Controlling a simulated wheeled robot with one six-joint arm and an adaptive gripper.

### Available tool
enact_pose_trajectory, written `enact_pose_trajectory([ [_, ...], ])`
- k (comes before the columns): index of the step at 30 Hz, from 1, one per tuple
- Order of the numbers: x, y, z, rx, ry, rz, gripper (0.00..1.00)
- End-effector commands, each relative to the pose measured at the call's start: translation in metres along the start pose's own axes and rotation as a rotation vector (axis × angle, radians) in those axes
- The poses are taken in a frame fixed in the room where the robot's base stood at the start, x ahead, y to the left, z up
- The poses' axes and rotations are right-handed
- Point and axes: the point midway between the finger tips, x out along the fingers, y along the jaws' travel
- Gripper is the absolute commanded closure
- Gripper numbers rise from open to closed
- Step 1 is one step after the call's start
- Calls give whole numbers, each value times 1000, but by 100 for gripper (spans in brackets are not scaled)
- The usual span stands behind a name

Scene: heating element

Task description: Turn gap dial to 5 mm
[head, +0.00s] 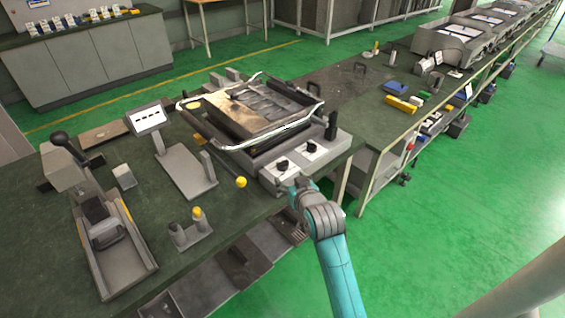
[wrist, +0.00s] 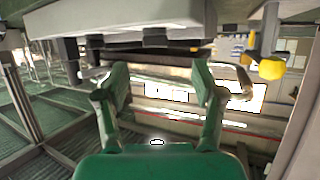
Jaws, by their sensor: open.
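The heating machine (head: 250,110) stands on the dark bench. Its pale front panel (head: 318,158) carries two black dials, a left dial (head: 283,165) and a right dial (head: 310,149). I cannot tell which one is the gap dial, and the scale marks are too small to read. My gripper (head: 296,186) is just in front of the panel, below the left dial. In the wrist view my gripper (wrist: 158,85) is open, with nothing between its green fingers. A pale block with dark knob-like parts crosses the top of that view.
A yellow ball knob (head: 241,182) sticks out left of the panel; a yellow knob also shows in the wrist view (wrist: 271,67). A curved white rail (head: 285,128) runs around the machine's top. A small display (head: 147,118) stands at left. Green floor (head: 450,230) is clear at right.

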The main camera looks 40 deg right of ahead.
Motion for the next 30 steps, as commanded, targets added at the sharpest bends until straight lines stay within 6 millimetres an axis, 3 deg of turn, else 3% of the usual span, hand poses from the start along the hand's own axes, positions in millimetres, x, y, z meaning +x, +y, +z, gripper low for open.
enact_pose_trajectory([
  [3, 6, 6, -13, 4, -3, 9, 31],
  [10, 22, 7, -15, 5, -6, 12, 31],
  [22, 89, 8, -15, 5, -6, 11, 31],
  [30, 113, 8, -15, 5, -4, 11, 31],
])
